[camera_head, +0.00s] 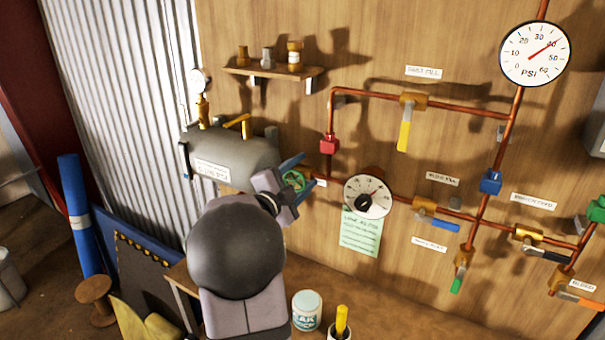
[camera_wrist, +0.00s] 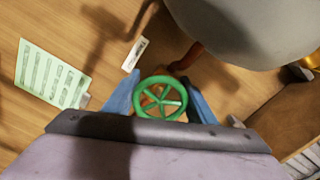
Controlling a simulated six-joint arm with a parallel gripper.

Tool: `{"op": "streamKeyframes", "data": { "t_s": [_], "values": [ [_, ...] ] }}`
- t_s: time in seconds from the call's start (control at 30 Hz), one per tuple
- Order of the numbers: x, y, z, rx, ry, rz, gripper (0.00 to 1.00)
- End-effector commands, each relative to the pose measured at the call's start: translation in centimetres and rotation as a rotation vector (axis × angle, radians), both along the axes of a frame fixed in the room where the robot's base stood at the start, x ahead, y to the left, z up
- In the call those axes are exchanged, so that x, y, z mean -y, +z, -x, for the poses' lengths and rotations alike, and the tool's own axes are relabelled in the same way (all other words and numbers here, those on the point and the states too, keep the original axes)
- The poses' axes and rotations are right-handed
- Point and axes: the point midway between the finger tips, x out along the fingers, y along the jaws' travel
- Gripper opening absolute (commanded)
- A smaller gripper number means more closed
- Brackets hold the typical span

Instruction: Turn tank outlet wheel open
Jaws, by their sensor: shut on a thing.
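The tank outlet wheel (camera_head: 294,182) is a small green spoked handwheel just right of the grey tank (camera_head: 230,155). In the wrist view the green wheel (camera_wrist: 161,98) sits between the two blue fingers of my gripper (camera_wrist: 160,100). My gripper (camera_head: 292,178) is shut on the wheel, with a finger on either side of its rim. In the head view my arm hides part of the tank and the lower finger. The grey tank also fills the upper right of the wrist view (camera_wrist: 240,25).
A dial regulator (camera_head: 367,196) and a green note (camera_head: 360,232) are right of the wheel. Copper pipes with coloured valve handles, such as a yellow lever (camera_head: 404,130), cover the wall. A large gauge (camera_head: 535,54) reads near 40. A white tub (camera_head: 307,310) stands below.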

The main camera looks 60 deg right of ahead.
Motion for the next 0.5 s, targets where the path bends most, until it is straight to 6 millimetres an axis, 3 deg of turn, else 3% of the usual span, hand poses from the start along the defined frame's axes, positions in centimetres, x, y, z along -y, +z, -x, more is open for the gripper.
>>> {"op": "streamKeyframes", "data": {
  "t_s": [0.5],
  "values": [
    [-0.01,-0.04,0.00,-0.043,0.000,0.000,0.28]
  ]
}}
